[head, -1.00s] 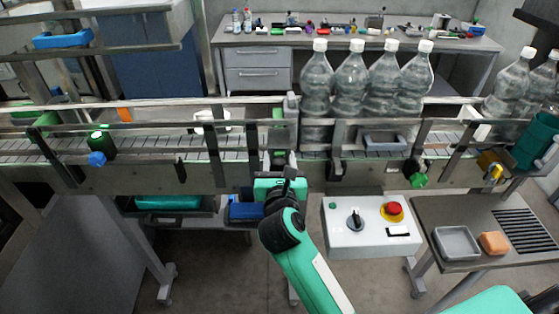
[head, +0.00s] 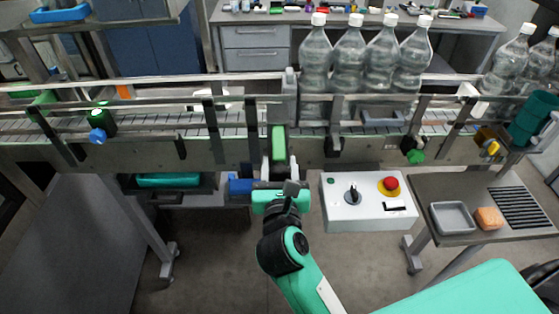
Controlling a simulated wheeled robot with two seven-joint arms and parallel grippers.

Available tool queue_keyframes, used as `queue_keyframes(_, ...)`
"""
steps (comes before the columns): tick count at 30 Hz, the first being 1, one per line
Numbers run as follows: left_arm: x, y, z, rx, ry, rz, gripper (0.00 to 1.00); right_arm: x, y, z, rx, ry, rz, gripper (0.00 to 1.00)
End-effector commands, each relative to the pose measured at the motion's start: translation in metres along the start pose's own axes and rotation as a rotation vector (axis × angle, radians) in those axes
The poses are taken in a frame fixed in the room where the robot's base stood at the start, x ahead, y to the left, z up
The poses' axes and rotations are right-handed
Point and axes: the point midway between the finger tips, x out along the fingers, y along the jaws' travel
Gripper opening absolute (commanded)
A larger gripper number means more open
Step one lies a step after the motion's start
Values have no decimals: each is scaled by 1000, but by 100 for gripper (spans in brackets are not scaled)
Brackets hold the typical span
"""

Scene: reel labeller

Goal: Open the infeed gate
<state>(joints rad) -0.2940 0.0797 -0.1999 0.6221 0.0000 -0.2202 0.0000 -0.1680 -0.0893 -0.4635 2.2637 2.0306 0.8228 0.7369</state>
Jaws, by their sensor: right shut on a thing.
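The infeed gate (head: 290,95) is a grey upright plate across the conveyor, just left of a row of clear bottles (head: 348,62) with white caps. A green handle (head: 278,143) stands at the conveyor's front side below the gate. My right gripper (head: 279,162) reaches up from below, its two fingers on either side of the green handle, shut on it. The gripper partly hides the handle's lower end. The gate plate still stands beside the first bottle. My left gripper is out of view.
A control box (head: 368,202) with a black knob and red button sits right of my right arm. A side table (head: 470,236) holds a grey tray (head: 453,217) and an orange block (head: 489,218). The conveyor (head: 150,125) left of the gate has no bottles.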

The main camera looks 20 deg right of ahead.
Motion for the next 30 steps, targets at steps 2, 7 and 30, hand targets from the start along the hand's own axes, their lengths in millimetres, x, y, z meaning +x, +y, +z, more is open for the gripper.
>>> queue_keyframes(2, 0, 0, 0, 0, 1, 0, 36, 0, 0, 0, 0, 1, 1, 2)
queue_keyframes(7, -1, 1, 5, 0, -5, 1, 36, 0, 0, 0, 1, 0, 1, 55)
queue_keyframes(30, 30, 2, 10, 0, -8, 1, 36, -60, 1, -4, 2, 2, 2, 65)
